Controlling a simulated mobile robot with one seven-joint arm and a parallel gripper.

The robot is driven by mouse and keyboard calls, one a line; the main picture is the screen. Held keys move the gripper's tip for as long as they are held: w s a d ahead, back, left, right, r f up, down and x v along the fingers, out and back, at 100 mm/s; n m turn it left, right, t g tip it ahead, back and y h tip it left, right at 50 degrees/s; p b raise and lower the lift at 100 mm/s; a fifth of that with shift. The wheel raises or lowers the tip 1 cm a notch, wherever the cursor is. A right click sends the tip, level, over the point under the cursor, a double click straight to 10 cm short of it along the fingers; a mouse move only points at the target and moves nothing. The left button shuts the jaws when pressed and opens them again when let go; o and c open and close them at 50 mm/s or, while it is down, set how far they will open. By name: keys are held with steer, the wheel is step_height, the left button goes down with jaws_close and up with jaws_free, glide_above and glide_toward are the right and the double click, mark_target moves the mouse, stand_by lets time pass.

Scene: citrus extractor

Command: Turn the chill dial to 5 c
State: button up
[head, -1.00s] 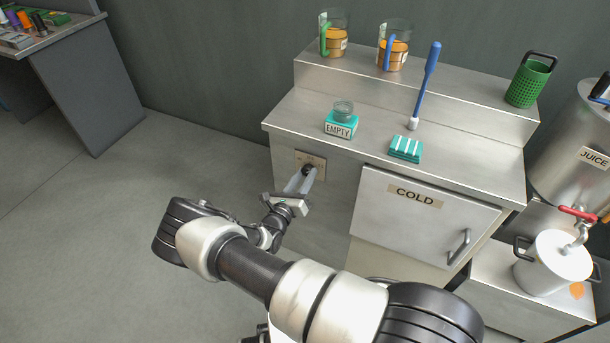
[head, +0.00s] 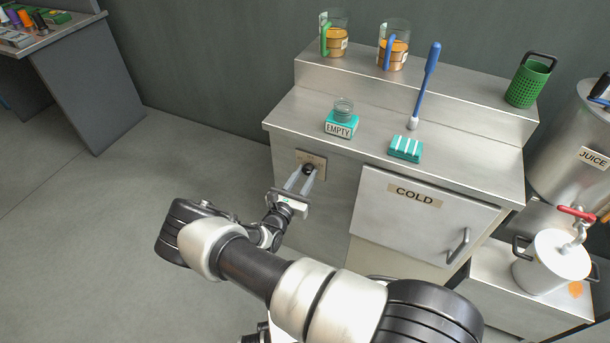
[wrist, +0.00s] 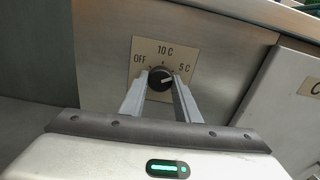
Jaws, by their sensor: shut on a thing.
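The chill dial (wrist: 160,79) is a round black knob on a beige plate (wrist: 148,56) on the cabinet's front. The plate reads OFF at left, 10 C at top and 5 C at right. The knob's white mark points to the right and slightly up, toward the 5 C side. My gripper (wrist: 159,82) is shut on the knob, one finger on each side of it. In the head view, my gripper (head: 306,172) reaches the dial plate (head: 311,157) left of the COLD door; the fingers partly hide the knob there.
The COLD door (head: 425,210) with its handle is closed, right of the dial. The floor at left is clear.

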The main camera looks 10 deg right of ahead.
steer(key=shift+a, duration=0.1)
steer(key=o, duration=1)
steer(key=shift+o, duration=0.2)
steer(key=shift+s, duration=0.1)
steer(key=p+v, duration=0.1)
steer(key=v, duration=1.6)
steer(key=shift+r, duration=0.1)
